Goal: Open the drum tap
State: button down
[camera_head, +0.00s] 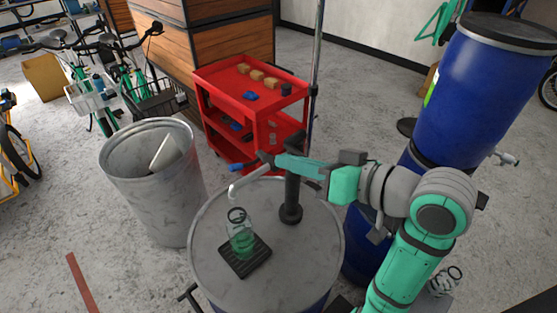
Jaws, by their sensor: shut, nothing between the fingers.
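A grey-topped drum (215,255) stands in front of me. A black post (291,200) rises from its top, with a pale curved spout (247,182) reaching left. A blue lever (237,167) sticks out left near the spout and looks like the tap handle. My gripper (274,161) is shut and empty at the top of the post, just right of the lever. Whether it touches the tap is unclear, as my gripper covers part of it. A clear jar with green contents (241,237) stands on a black mat (254,261), below and near the spout.
A blue drum (465,95) is stacked on another at the right, with a pale tap (506,158) on its side. A grey bin (150,195) stands left. A red cart (225,90) with small items is behind. A thin upright pole (316,70) stands behind the post.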

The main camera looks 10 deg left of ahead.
send_over(254, 174)
jog(key=d, duration=0.2)
notch_tip(254, 174, down, 2)
jog(key=a+f, duration=0.2)
jog(key=shift+f, duration=0.4)
jog(key=shift+a+f, duration=0.4)
jog(key=shift+f, duration=0.1)
